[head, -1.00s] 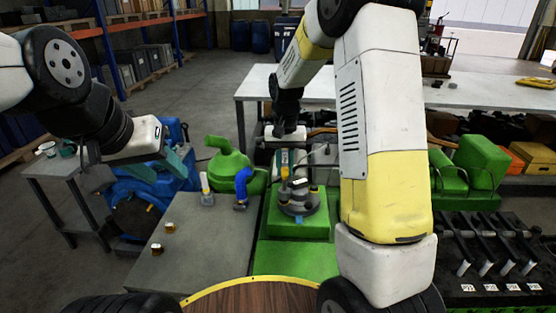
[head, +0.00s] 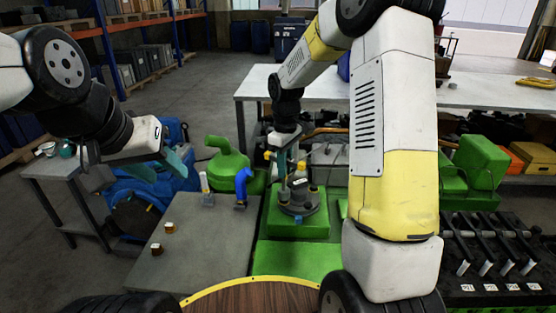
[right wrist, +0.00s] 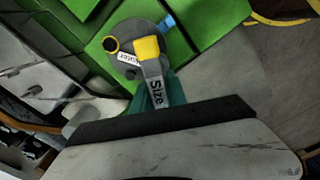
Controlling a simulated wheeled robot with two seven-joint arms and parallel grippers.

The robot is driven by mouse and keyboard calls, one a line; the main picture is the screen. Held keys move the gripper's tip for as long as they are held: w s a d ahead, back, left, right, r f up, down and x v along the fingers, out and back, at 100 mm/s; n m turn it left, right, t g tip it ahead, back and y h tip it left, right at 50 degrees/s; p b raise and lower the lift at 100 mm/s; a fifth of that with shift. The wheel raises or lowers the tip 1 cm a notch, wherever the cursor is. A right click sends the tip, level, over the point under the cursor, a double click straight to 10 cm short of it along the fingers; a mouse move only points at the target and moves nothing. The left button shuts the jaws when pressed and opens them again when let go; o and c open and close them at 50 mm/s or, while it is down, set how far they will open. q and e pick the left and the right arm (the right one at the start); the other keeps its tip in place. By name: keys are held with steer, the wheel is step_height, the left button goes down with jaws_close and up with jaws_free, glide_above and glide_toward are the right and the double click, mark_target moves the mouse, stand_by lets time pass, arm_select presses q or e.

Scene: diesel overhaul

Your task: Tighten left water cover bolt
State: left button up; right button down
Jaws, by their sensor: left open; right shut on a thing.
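The grey round water cover (head: 297,208) sits on a green block; it also shows in the right wrist view (right wrist: 128,38) with a "Water" label. Around it I see a yellow ring (right wrist: 111,44), a blue piece (right wrist: 168,22) and a dark knob (right wrist: 133,74); which is the left bolt I cannot tell. My right gripper (head: 282,172) is shut on a pale tool marked "Size" (right wrist: 155,85), whose yellow end (right wrist: 148,47) overlaps the cover in the wrist view. Contact cannot be told. My left gripper (head: 178,163) is open and empty at the left, away from the cover.
A grey table (head: 190,240) holds two small brass-coloured pieces (head: 169,227), a blue bent pipe (head: 242,185) and a white-and-blue piece (head: 206,190). A green rounded housing (head: 226,158) stands behind. A black tool rack (head: 500,255) is at the right. My right arm hides part of the scene.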

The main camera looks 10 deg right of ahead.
steer(key=n, duration=1.2)
steer(key=shift+f, duration=0.75)
steer(key=m, duration=0.8)
steer(key=shift+n, duration=0.3)
stand_by(1.0)
steer(key=shift+r, duration=0.1)
